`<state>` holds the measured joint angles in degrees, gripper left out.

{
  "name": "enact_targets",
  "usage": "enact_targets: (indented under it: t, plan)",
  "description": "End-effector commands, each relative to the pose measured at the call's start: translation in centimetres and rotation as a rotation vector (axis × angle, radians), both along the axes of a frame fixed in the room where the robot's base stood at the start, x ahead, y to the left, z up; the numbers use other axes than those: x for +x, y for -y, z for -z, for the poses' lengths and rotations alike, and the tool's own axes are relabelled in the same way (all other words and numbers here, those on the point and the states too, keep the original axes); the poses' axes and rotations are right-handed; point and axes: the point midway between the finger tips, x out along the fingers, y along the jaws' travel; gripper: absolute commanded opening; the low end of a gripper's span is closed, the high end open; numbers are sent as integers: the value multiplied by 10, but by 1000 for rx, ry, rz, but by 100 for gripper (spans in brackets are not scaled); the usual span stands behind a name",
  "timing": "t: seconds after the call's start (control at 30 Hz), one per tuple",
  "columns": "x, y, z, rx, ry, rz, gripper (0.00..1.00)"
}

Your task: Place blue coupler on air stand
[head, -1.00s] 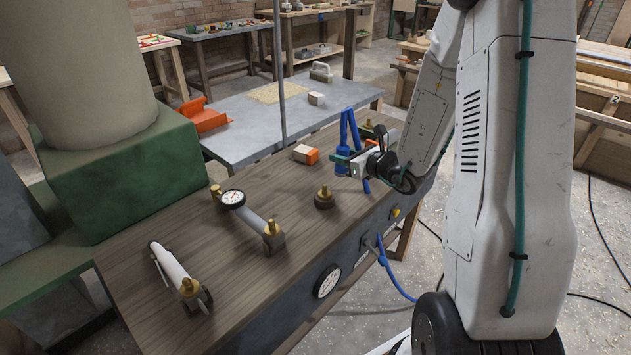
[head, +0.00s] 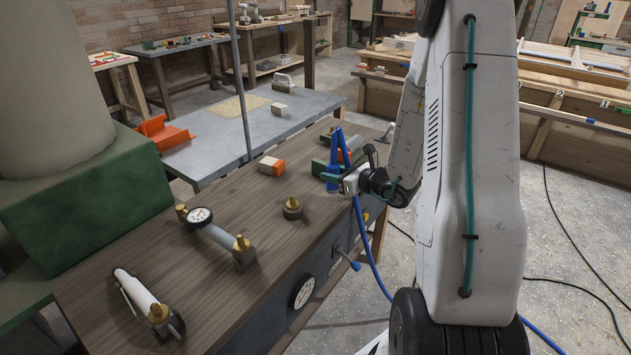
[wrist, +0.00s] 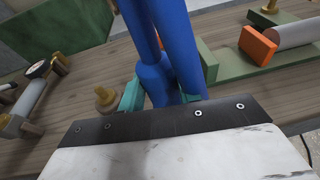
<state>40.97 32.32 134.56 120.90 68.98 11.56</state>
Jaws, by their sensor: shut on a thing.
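The blue coupler (head: 333,172) is upright between the teal fingers of my gripper (head: 338,181), above the right part of the wooden bench. In the wrist view the blue coupler (wrist: 156,80) fills the middle, with a finger on each side. My gripper is shut on it. A blue hose (head: 368,245) loops over it and hangs down past the bench front. A short brass fitting on a round dark base (head: 292,208) stands on the bench, left of my gripper and apart from it. It also shows in the wrist view (wrist: 106,98). I cannot tell which piece is the air stand.
A gauge on a pipe with brass ends (head: 201,216) and a white cylinder with a brass fitting (head: 140,294) lie further left. An orange-ended block (head: 271,165) sits behind. A green holder with an orange-ended cylinder (wrist: 262,48) is close by on the right. A thin pole (head: 242,90) rises behind the bench.

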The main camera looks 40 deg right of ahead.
Motion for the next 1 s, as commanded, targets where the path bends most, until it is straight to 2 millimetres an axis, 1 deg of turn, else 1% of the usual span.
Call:
enact_targets:
  t: [0.03,0.13,0.2,0.43,0.53,0.63,0.7,1.0]
  plan:
    - [11,-7,2,0,0,-5,11]
    - [27,-14,3,0,0,-4,11]
    - [35,-16,3,-1,0,-1,11]
    - [49,-24,6,1,-1,-1,11]
    - [47,-22,25,4,-5,1,11]
    - [47,-22,38,2,-3,1,11]
    - [47,-22,41,1,0,1,11]
    - [47,-22,43,0,-1,1,11]
